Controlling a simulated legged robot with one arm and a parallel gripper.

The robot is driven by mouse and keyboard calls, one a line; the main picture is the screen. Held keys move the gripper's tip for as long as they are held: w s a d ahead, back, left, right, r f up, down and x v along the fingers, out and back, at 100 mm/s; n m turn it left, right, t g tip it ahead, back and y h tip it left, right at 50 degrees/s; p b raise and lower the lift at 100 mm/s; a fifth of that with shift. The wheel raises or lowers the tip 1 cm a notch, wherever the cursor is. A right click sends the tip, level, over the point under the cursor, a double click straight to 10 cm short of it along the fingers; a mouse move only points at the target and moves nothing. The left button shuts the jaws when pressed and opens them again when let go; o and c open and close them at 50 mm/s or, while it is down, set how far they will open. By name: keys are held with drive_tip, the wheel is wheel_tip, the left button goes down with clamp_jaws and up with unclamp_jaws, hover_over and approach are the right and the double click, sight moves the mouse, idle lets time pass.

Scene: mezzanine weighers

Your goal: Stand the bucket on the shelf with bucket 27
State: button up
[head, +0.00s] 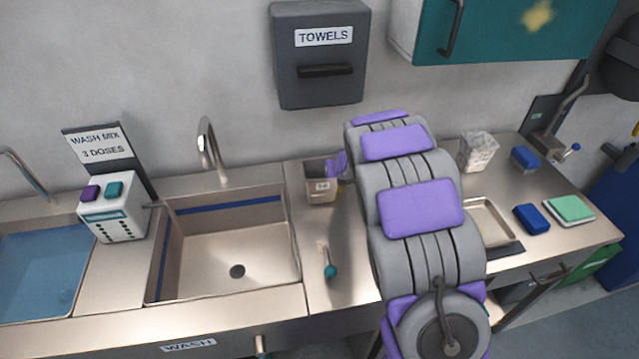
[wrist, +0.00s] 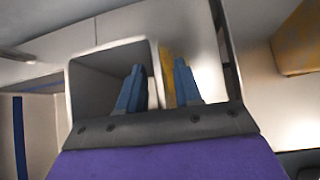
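A small beige, square-topped bucket (head: 319,190) stands on the steel counter right of the sink, in the head view. Its front label is too small to read surely. My gripper (head: 338,164) is at the bucket's right rim, partly hidden by my arm. In the wrist view the bucket (wrist: 84,95) opens toward the camera. The blue fingers of my gripper (wrist: 158,68) straddle its right wall, one inside the opening and one outside. Gaps show between the fingers and the wall, so the gripper looks open. No shelf and no bucket marked 27 are visible.
The empty sink (head: 232,245) lies left of the bucket, with a faucet (head: 208,150) behind it. A teal-ended tool (head: 329,262) lies in front of the bucket. A towel dispenser (head: 321,55) hangs above. Right of my arm are a metal tray (head: 488,222) and blue sponges (head: 531,219).

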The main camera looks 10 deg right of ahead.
drive_tip(key=shift+w, duration=0.1)
drive_tip(key=shift+f, duration=0.1)
clamp_jaws()
idle(0.5)
